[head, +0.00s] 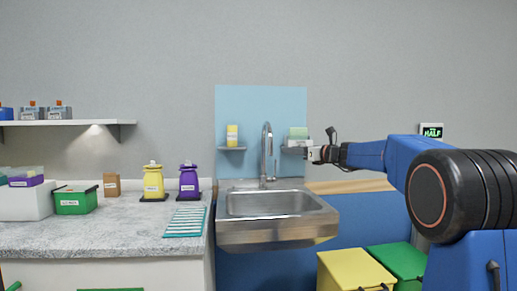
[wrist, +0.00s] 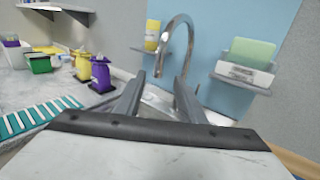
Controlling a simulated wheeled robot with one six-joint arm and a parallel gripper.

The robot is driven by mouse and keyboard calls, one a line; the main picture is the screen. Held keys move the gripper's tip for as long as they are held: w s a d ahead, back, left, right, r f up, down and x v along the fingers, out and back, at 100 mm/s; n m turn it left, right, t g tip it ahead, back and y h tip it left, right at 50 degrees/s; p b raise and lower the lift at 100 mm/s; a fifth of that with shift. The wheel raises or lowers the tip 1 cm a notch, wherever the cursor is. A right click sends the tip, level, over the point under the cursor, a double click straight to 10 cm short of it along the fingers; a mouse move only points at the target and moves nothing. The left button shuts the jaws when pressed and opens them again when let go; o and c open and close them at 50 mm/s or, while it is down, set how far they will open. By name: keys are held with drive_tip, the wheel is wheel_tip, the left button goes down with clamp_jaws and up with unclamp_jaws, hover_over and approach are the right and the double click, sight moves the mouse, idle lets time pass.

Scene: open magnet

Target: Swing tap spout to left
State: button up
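The tap spout (head: 266,140) is a tall curved metal gooseneck standing behind the steel sink (head: 240,232) against a light blue panel. It also shows in the wrist view (wrist: 190,40), arching up and over to the left with its tip low in front of the panel. My gripper (head: 310,153) is to the right of the tap in the head view, level with the spout. In the wrist view its two fingers (wrist: 158,92) are spread apart with nothing between them gripped. The spout appears beyond and between the fingers, and I see no contact. The sink basin is mostly hidden behind my gripper there.
A small shelf (wrist: 240,82) with a green sponge (wrist: 251,51) is close on the right of the tap. Another shelf with a yellow bottle (head: 232,135) is on the left. Yellow and purple dispensers (head: 189,181) and a teal mat (head: 184,223) occupy the left counter.

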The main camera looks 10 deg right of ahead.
drive_tip(key=x, duration=1.7)
drive_tip(key=shift+a, duration=0.1)
drive_tip(key=shift+c, duration=0.2)
clamp_jaws()
